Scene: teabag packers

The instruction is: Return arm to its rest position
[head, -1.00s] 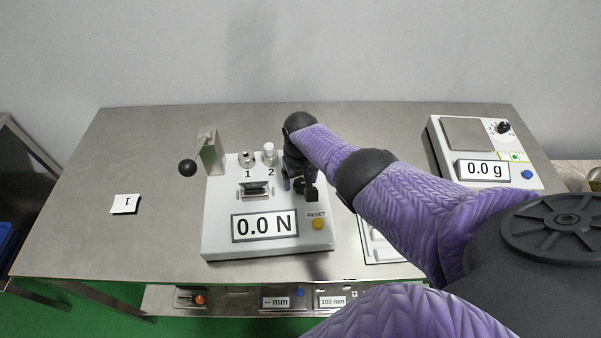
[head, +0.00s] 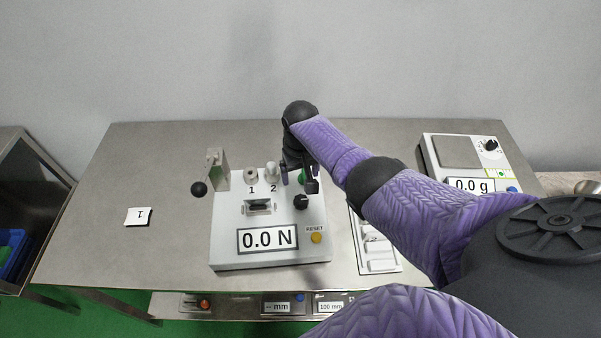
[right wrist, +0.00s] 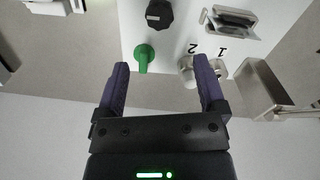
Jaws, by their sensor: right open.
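My right arm reaches in from the right in the head view. Its gripper (head: 299,182) is over the back right of the white force tester (head: 225,245), which reads 0.0 N. In the right wrist view the right gripper (right wrist: 160,85) is open, with nothing between its fingers. A green knob (right wrist: 144,57) and a black knob (right wrist: 159,14) on the tester lie ahead of the fingers. The metal posts marked 1 (head: 251,176) and 2 (head: 272,175) stand left of the gripper. My left gripper is not in view.
A lever with a black ball (head: 199,189) is at the tester's left. A scale (head: 428,160) reading 0.0 g stands at the right, partly behind my arm. A white tray (head: 378,266) lies right of the tester. A card (head: 138,217) lies on the otherwise clear left of the table (head: 90,250).

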